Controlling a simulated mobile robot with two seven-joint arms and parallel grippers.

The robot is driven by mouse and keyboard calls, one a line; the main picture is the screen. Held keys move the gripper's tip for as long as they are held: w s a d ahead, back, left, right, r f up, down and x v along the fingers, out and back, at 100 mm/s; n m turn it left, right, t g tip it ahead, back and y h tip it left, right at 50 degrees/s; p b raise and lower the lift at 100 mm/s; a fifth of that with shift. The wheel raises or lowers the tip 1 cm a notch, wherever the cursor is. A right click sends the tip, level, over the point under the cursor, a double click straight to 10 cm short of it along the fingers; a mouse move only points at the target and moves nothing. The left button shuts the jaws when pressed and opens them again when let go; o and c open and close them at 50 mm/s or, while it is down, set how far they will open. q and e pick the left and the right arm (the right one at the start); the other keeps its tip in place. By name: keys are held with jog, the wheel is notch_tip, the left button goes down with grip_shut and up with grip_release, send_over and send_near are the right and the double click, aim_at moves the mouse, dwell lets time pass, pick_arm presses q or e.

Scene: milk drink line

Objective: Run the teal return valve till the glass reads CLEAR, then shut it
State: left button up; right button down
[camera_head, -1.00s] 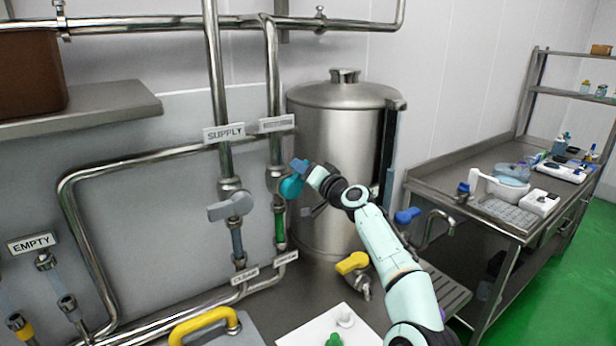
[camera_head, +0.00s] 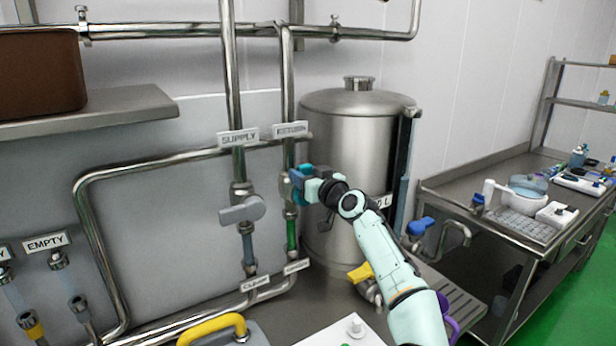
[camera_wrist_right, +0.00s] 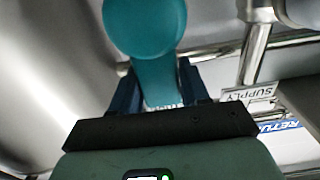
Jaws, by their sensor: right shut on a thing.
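My right gripper (camera_head: 301,183) is at the return pipe, under the RETURN sign (camera_head: 291,130). It is shut on the teal return valve handle (camera_wrist_right: 145,25). In the right wrist view the handle's narrow neck sits between the two fingers and its rounded end sticks out beyond them. In the head view the gripper hides most of the handle. Below it, the return line's sight glass (camera_head: 291,235) looks green. The small tag (camera_head: 297,267) under that glass is too small to read surely. My left gripper is not in view.
The grey supply valve handle (camera_head: 242,210) is close left of my gripper, under the SUPPLY sign (camera_head: 238,137). A steel tank (camera_head: 345,135) stands just behind. A yellow tap handle (camera_head: 360,273) and a yellow grip (camera_head: 211,326) are lower down. A steel bench (camera_head: 455,190) is at right.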

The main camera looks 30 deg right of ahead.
jog(key=shift+a+n, duration=0.1)
jog(key=shift+n, duration=0.2)
jog(key=c, duration=0.6)
grip_release()
jog(key=shift+a, duration=0.1)
jog(key=shift+c, duration=0.2)
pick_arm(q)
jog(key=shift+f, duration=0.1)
pick_arm(e)
jog(key=shift+s+f+b, duration=0.1)
jog(key=shift+s+b, duration=0.15)
jog(key=shift+b, duration=0.05)
pick_arm(q)
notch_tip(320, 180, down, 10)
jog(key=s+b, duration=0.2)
jog(key=b, duration=0.7)
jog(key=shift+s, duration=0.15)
pick_arm(e)
jog(key=s+d, duration=0.1)
jog(key=s, duration=1.1)
jog(key=shift+s, duration=0.4)
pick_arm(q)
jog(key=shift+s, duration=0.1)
